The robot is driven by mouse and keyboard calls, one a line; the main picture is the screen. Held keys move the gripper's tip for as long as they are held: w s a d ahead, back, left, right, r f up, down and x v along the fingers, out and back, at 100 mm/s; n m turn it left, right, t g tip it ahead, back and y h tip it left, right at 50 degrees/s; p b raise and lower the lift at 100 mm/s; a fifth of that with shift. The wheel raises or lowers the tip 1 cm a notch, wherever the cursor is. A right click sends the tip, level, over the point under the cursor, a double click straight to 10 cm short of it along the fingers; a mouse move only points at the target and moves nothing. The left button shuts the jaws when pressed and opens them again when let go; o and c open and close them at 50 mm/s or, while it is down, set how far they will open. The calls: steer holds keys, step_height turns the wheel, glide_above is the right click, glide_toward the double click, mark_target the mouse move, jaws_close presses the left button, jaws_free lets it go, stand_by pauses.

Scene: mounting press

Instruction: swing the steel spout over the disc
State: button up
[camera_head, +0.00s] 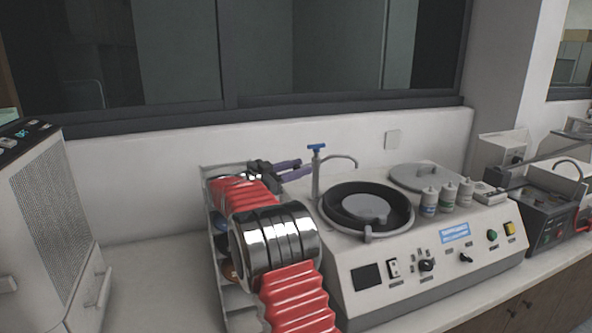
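The steel spout (340,157) is a thin curved tube on an upright post with a blue tap on top, at the back left of the grinding machine. It arcs to the right, and its tip shows just above the back rim of the bowl. The disc (364,207) is a round grey plate lying inside the black bowl (345,188). My gripper (304,168) has two purple fingers with a gap between them. It is empty, left of the spout post, with its fingertips pointing right towards it. Whether they touch the post is unclear.
A round grey lid (420,177) lies right of the bowl, with several small bottles (447,193) in front of it. The machine's front panel has knobs and buttons. A grey rack (222,262) stands left of the machine, partly behind my arm. Bare counter (160,275) lies further left.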

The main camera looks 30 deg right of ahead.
steer(key=shift+o, duration=0.6)
steer(key=shift+a, duration=0.1)
steer(key=shift+a, duration=0.1)
steer(key=a, duration=1.3)
steer(key=shift+s+a, duration=0.25)
steer(key=shift+s, duration=0.15)
steer(key=shift+c, duration=0.6)
